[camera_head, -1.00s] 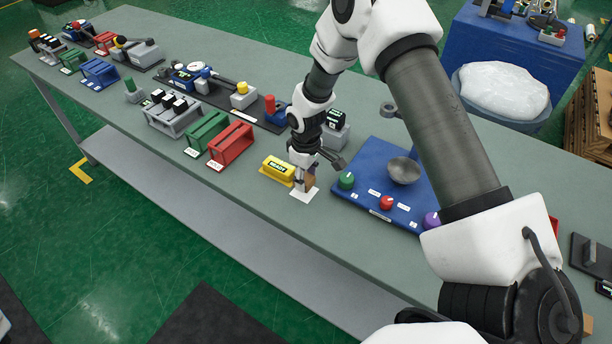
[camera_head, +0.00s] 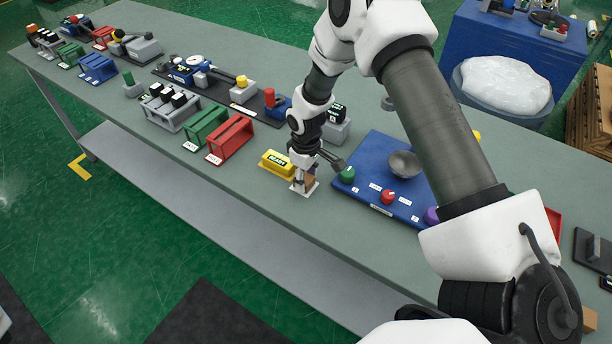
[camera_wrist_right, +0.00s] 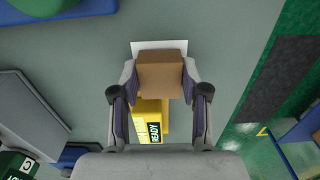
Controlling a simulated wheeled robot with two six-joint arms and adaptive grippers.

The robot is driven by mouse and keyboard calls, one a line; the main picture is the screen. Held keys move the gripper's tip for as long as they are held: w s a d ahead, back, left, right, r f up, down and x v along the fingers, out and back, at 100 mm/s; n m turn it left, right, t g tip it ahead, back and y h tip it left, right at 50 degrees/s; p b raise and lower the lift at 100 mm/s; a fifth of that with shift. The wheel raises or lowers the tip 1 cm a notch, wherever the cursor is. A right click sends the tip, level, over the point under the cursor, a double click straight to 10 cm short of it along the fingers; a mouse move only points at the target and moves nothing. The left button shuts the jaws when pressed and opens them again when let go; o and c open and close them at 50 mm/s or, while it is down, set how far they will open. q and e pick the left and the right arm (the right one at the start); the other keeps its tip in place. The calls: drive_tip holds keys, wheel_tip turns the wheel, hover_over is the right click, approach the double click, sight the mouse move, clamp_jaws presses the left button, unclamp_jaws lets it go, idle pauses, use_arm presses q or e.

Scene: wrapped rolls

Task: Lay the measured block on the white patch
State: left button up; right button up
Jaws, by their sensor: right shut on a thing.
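A brown block (camera_wrist_right: 161,73) is between the fingers of my right gripper (camera_wrist_right: 160,92), which is shut on it. In the head view the right gripper (camera_head: 305,184) is low over the table, with the block (camera_head: 311,182) partly hidden behind its fingers. The white patch (camera_wrist_right: 158,45) shows beyond the block in the wrist view, and its edge shows under the gripper in the head view (camera_head: 303,191). I cannot tell whether the block touches the patch. My left gripper is not in view.
A yellow block marked READY (camera_head: 277,163) stands just left of the patch. A blue panel (camera_head: 376,200) with coloured knobs and a grey bowl (camera_head: 404,164) is to the right. Red (camera_head: 230,140) and green (camera_head: 205,127) racks stand farther left. The table's front edge is close.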

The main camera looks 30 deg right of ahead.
drive_tip(key=o, duration=1.2)
drive_tip(key=shift+r, duration=0.1)
wheel_tip(320, 180, up, 12)
